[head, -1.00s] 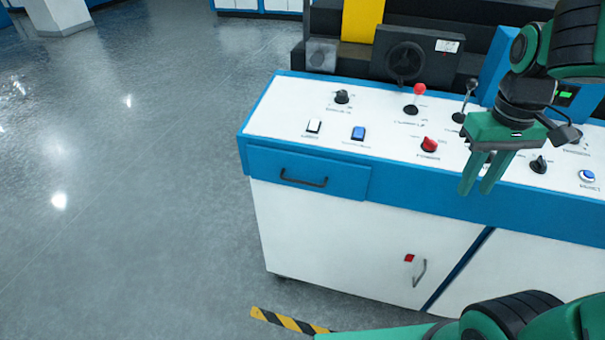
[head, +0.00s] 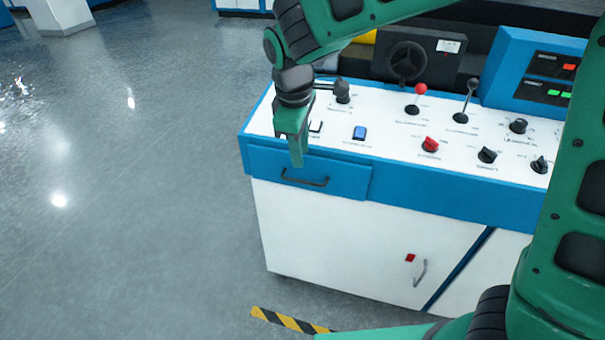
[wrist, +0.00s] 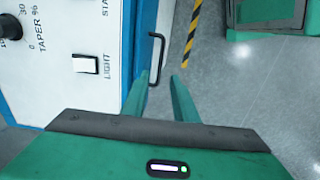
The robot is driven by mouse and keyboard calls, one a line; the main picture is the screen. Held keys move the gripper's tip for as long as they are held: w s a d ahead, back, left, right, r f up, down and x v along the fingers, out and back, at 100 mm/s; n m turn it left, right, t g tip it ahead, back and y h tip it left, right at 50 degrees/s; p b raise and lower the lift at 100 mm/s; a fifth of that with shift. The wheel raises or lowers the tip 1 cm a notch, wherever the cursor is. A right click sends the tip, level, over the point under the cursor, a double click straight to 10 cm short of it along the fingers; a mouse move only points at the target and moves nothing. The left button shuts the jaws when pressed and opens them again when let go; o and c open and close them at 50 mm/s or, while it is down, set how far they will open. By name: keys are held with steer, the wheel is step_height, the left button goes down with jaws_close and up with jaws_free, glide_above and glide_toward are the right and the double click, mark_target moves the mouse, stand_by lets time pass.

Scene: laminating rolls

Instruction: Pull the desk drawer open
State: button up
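The blue desk drawer (head: 345,179) is closed, flush in the left front of the machine desk. Its dark bar handle (head: 305,181) runs across its face. My gripper (head: 297,163) points down in front of the drawer's left part, close to the handle's left end in the head view. In the wrist view the two fingers (wrist: 166,82) stand apart with nothing between them. The handle (wrist: 156,58) lies ahead of the fingertips there, and I see no contact. In the head view the fingers overlap, so the gap between them is hidden.
The white desktop carries a white switch (wrist: 85,65), a blue button (head: 359,133), a red knob (head: 430,145) and levers. Below is a white cabinet door with a grey handle (head: 420,273). Yellow-black tape (head: 290,320) marks the floor. The floor left of the desk is clear.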

mark_target(303, 181)
steer(key=f, duration=0.3)
steer(key=w+f, duration=0.1)
steer(key=f, duration=0.5)
steer(key=shift+w+d+f, duration=0.25)
steer(key=shift+w+d, duration=0.05)
steer(key=shift+d, duration=0.05)
steer(key=shift+c, duration=0.2)
jaws_close()
steer(key=shift+w+r, duration=0.1)
stand_by(0.7)
